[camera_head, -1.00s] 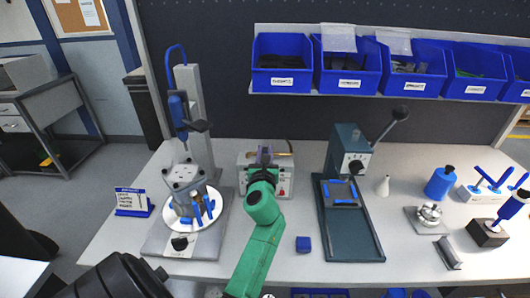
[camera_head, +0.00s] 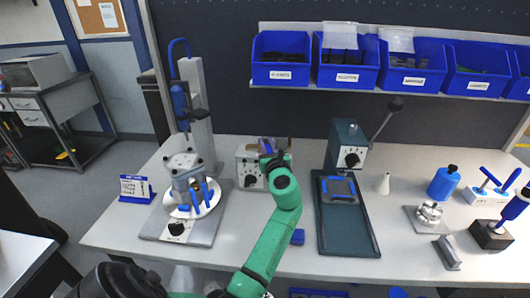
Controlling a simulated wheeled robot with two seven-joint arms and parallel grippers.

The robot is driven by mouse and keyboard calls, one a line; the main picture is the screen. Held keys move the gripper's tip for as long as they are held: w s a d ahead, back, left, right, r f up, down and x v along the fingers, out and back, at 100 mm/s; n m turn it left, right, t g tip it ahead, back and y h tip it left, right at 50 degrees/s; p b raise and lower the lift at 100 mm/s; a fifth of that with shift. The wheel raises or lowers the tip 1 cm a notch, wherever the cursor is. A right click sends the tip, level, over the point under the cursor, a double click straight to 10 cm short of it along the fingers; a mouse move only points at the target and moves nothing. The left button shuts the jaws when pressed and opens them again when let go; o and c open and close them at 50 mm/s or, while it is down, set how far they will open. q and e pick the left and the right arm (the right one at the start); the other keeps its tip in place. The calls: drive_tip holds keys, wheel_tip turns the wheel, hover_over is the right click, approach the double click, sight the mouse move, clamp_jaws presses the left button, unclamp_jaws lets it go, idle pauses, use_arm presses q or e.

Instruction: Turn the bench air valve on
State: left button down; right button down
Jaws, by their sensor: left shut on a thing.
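The grey control box (camera_head: 250,158) stands at the back of the bench, with a black knob on its front. My green left arm reaches up to it, and my left gripper (camera_head: 275,148) is at the box's upper right. The gripper is shut on a small part there, apparently the bench air valve's handle. The fingers and wrist hide most of that part, so its angle cannot be told. My right gripper is not in view.
A fixture stand with a housing (camera_head: 186,170) is left of the box. A dark green press (camera_head: 347,150) stands to the right. Blue bins (camera_head: 345,68) hang above.

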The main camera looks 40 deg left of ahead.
use_arm(q)
drive_tip(key=shift+w+d+f+n+g+y+b, duration=0.15)
drive_tip(key=shift+n+g+y+b, duration=0.2)
drive_tip(key=shift+n+g, duration=0.2)
drive_tip(key=shift+w+f+n+g+y+b, duration=0.15)
drive_tip(key=shift+n+g+y+b, duration=0.1)
drive_tip(key=shift+n+g+y, duration=0.25)
drive_tip(key=n+g+b, duration=0.1)
drive_tip(key=g, duration=0.1)
drive_tip(key=n+g+y+b, duration=0.1)
drive_tip(key=shift+w+d+r+g, duration=0.1)
drive_tip(key=shift+w+g, duration=0.2)
drive_tip(key=shift+g, duration=0.05)
drive_tip(key=shift+w+n+g+y+b, duration=0.25)
drive_tip(key=shift+n+g+b, duration=0.3)
drive_tip(key=shift+n+g, duration=0.35)
drive_tip(key=shift+w+n+g+y+b, duration=0.1)
drive_tip(key=shift+n+g+y+b, duration=0.35)
drive_tip(key=shift+g, duration=0.65)
drive_tip(key=c, duration=1)
unclamp_jaws()
drive_tip(key=shift+c, duration=0.2)
drive_tip(key=o, duration=0.3)
drive_tip(key=shift+a, duration=0.2)
drive_tip(key=shift+d, duration=0.1)
